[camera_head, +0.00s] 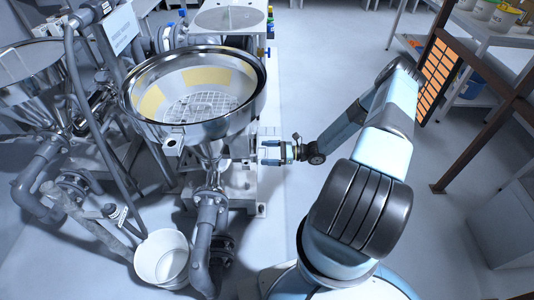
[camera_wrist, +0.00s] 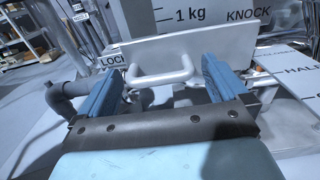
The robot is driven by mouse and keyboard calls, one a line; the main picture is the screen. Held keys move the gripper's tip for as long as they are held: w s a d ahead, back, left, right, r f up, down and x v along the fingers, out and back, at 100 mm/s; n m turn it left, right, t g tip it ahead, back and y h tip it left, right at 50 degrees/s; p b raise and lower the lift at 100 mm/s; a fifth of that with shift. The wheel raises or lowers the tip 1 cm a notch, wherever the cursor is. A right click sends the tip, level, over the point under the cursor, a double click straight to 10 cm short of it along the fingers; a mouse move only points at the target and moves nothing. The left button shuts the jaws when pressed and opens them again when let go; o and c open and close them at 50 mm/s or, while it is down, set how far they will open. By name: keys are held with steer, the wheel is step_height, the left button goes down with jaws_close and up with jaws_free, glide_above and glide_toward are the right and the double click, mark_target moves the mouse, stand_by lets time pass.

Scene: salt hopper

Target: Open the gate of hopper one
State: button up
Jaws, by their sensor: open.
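A steel hopper (camera_head: 195,95) with a mesh grid and yellow patches inside its bowl stands left of centre in the head view. I cannot read a number on it. My gripper (camera_head: 266,153) is to the right of the hopper's outlet, below the bowl. In the wrist view my gripper (camera_wrist: 160,68) is open, with its two blue fingers apart. A pale bar handle (camera_wrist: 160,78) on a flat upright plate (camera_wrist: 190,45) shows between the fingers. I cannot tell whether the fingers touch it. The gripper's body hides what is below.
A white bucket (camera_head: 162,258) stands on the floor beside grey pipes (camera_head: 207,225). A second hopper (camera_head: 28,62) is at the far left. Open floor (camera_head: 315,75) lies behind my arm.

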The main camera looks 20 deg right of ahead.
steer(key=shift+w+a, duration=0.1)
steer(key=shift+a, duration=0.2)
steer(key=shift+c, duration=0.2)
